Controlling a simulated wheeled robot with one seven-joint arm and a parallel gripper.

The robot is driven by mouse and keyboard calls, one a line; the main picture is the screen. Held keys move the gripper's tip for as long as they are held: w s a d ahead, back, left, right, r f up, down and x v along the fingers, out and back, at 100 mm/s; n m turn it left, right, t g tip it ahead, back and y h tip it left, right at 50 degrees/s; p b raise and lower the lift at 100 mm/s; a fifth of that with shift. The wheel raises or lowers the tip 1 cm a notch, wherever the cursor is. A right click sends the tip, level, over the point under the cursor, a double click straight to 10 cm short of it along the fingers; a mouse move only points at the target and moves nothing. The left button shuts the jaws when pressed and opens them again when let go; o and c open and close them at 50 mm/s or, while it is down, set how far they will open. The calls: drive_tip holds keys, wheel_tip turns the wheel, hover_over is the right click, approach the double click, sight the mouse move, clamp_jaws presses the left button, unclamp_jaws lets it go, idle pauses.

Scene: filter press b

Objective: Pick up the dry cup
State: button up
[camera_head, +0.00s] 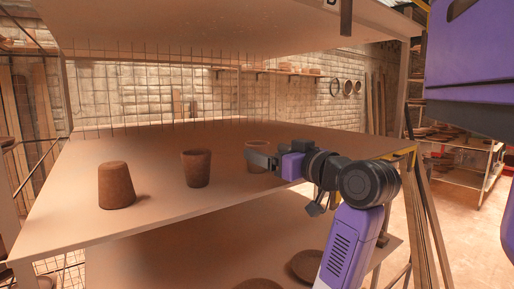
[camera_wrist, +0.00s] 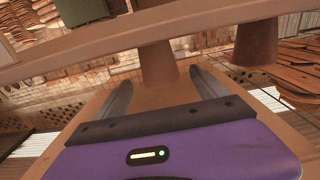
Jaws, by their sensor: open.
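Three brown cups stand in a row on the shelf board. The left cup (camera_head: 116,187) is upside down, wide end on the board. The middle cup (camera_head: 196,168) is upright. The right cup (camera_head: 257,147) is upright, looks a little paler, and is partly hidden by my gripper (camera_head: 262,160). In the wrist view my gripper (camera_wrist: 160,78) is open, and a brown cup (camera_wrist: 157,62) shows ahead between the fingers. Whether they touch it I cannot tell. Another cup (camera_wrist: 255,45) is to the right. No label or clear mark shows which cup is dry.
The shelf board (camera_head: 160,215) has free room around the left and middle cups. An upper board (camera_head: 230,30) hangs above them. A lower shelf (camera_head: 180,265) holds round dishes (camera_head: 307,265). A wire mesh (camera_head: 150,90) closes the back.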

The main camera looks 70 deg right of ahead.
sight(264, 151)
drive_tip(key=shift+w+d, duration=0.1)
drive_tip(key=p+x, duration=0.1)
drive_tip(key=x, duration=0.4)
drive_tip(key=shift+f, duration=0.2)
drive_tip(key=c, duration=1.5)
drive_tip(key=shift+r, duration=0.15)
